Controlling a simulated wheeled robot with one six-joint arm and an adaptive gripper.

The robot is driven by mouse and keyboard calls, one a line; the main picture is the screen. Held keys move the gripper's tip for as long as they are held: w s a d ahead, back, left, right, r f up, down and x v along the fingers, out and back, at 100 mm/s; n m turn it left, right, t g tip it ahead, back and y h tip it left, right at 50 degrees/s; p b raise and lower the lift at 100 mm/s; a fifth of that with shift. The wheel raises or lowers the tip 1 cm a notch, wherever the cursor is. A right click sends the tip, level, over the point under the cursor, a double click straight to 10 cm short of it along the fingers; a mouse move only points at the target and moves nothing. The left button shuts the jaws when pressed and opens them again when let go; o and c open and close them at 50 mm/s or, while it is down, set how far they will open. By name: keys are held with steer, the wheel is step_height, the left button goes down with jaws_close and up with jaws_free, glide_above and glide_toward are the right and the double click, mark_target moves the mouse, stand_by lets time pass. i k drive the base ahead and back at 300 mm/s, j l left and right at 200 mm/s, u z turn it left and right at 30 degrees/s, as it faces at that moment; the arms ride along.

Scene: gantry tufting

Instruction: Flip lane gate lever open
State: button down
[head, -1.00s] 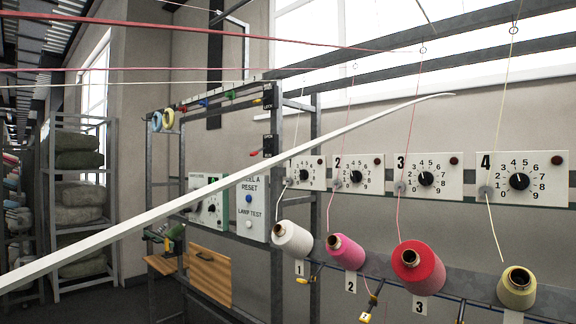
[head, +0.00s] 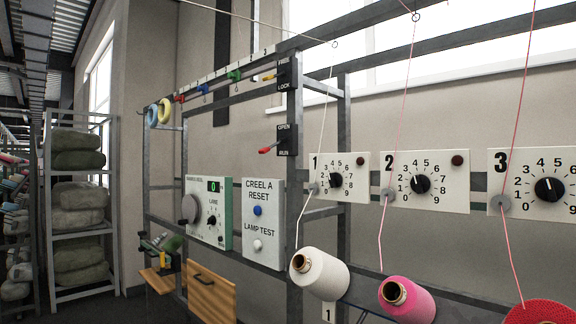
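A lever with a red handle (head: 268,150) sits on the metal upright beside a black plate (head: 287,140) reading OPEN at the top and RUN at the bottom. The handle points left and tilts slightly down, with its tip nearer the RUN end. Above it, a lever with an orange-yellow handle (head: 269,77) sits beside a black plate (head: 288,74) reading FREE and LOCK. Neither plate reads "lane gate". My gripper is not in view.
A CREEL A RESET panel (head: 263,226) and a green-edged control box (head: 208,211) with a LANE dial stand left of the upright. Numbered dial plates (head: 339,177) and yarn cones (head: 319,272) are at the right. Shelves of bales (head: 79,206) stand at far left.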

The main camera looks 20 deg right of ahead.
mark_target(265, 150)
steer(key=i+j, duration=0.2)
steer(key=i, duration=0.2)
steer(key=i+j+z, duration=0.1)
steer(key=i, duration=0.3)
steer(key=i+j, duration=0.3)
steer(key=i, duration=0.15)
steer(key=z, duration=0.05)
